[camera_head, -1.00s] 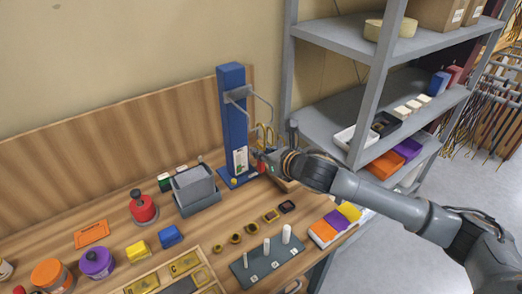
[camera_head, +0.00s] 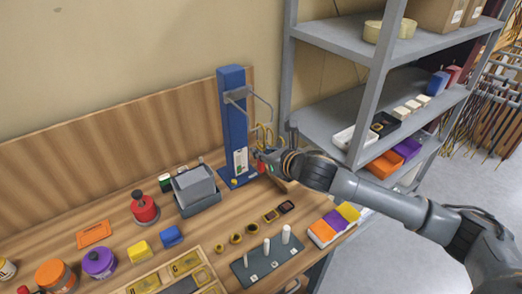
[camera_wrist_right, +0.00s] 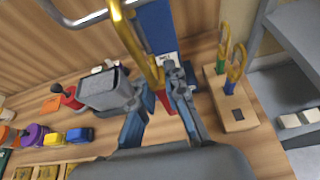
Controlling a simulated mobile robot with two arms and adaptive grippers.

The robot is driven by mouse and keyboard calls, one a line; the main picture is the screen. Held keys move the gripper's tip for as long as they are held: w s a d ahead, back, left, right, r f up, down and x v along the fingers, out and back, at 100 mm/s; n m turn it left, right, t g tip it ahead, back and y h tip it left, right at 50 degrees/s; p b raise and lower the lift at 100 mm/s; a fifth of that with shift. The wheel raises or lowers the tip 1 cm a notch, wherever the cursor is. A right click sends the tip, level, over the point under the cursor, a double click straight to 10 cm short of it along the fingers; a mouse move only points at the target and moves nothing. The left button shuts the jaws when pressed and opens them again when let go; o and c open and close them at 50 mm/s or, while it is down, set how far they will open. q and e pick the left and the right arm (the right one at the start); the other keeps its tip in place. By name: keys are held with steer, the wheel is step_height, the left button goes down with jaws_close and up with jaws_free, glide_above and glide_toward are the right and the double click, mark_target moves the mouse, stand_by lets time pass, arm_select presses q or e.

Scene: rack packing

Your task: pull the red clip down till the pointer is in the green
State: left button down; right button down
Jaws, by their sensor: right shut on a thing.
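The red clip (camera_head: 261,168) shows as a small red patch at my right gripper (camera_head: 264,160), low beside the blue post (camera_head: 234,115). In the right wrist view the fingers of my right gripper (camera_wrist_right: 163,82) are shut on the red clip (camera_wrist_right: 166,104), just below a yellow hook or rod (camera_wrist_right: 137,42). A white scale card (camera_head: 240,160) with a green part is on the lower post. The pointer is too small to make out. My left gripper is not in view.
A grey bin (camera_head: 196,189) stands left of the post. A wooden block with yellow hooks (camera_wrist_right: 231,108) is right of the gripper. A grey shelf rack (camera_head: 372,95) rises at the right. A peg board (camera_head: 266,262) lies in front.

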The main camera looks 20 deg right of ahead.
stand_by(0.4)
steer(key=c, duration=1.3)
jaws_free()
steer(key=shift+r, duration=0.1)
